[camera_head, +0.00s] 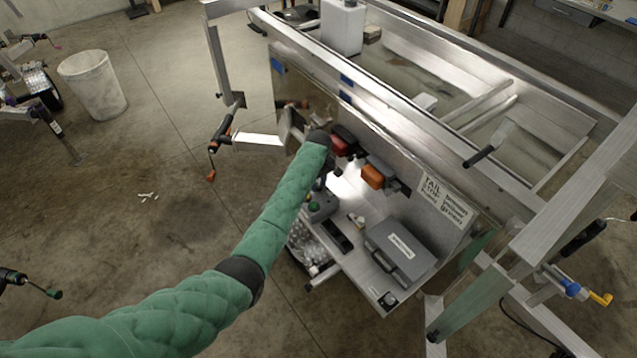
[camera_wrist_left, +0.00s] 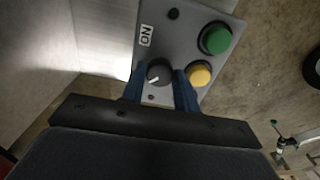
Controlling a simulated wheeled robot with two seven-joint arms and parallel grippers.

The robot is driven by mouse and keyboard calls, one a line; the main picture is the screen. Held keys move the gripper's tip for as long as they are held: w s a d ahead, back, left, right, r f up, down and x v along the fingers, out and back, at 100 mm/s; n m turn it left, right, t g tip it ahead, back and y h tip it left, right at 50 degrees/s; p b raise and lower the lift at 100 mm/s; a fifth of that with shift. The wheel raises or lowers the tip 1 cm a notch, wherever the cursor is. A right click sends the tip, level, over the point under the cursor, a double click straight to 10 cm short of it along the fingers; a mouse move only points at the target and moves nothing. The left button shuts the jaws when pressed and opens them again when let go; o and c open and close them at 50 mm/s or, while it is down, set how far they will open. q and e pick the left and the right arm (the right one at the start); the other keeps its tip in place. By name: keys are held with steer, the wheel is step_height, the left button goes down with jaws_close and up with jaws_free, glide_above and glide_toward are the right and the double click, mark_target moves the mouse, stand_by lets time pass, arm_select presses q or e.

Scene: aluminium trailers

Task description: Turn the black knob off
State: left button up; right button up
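The black knob (camera_wrist_left: 159,72) sits on a grey control panel (camera_wrist_left: 182,20) in the left wrist view, with a white pointer mark on its face. A label reading ON is beside it. A green button (camera_wrist_left: 214,39) and a yellow button (camera_wrist_left: 200,74) are to its right. My left gripper (camera_wrist_left: 158,80) has its two blue fingers apart, one on each side of the knob; I cannot tell whether they touch it. In the head view the control box (camera_head: 318,208) shows just past my left arm's end, which hides the knob. My right gripper is not in view.
An aluminium trailer (camera_head: 390,110) fills the middle and right. A grey case (camera_head: 400,252) lies on the shelf near the control box. Red and orange lamps (camera_head: 373,176) are on the panel above. A white bucket (camera_head: 93,84) stands left; the floor between is mostly clear.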

mark_target(319, 185)
arm_select(q)
steer(key=o, duration=0.4)
steer(key=shift+o, duration=0.2)
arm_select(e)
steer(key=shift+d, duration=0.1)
arm_select(q)
steer(key=shift+r, duration=0.25)
step_height(319, 185, up, 2)
steer(key=shift+b, duration=0.75)
step_height(319, 185, up, 4)
steer(key=shift+w+f+b, duration=0.1)
steer(key=shift+f+b, duration=0.05)
steer(key=shift+b, duration=0.55)
steer(key=shift+r, duration=0.8)
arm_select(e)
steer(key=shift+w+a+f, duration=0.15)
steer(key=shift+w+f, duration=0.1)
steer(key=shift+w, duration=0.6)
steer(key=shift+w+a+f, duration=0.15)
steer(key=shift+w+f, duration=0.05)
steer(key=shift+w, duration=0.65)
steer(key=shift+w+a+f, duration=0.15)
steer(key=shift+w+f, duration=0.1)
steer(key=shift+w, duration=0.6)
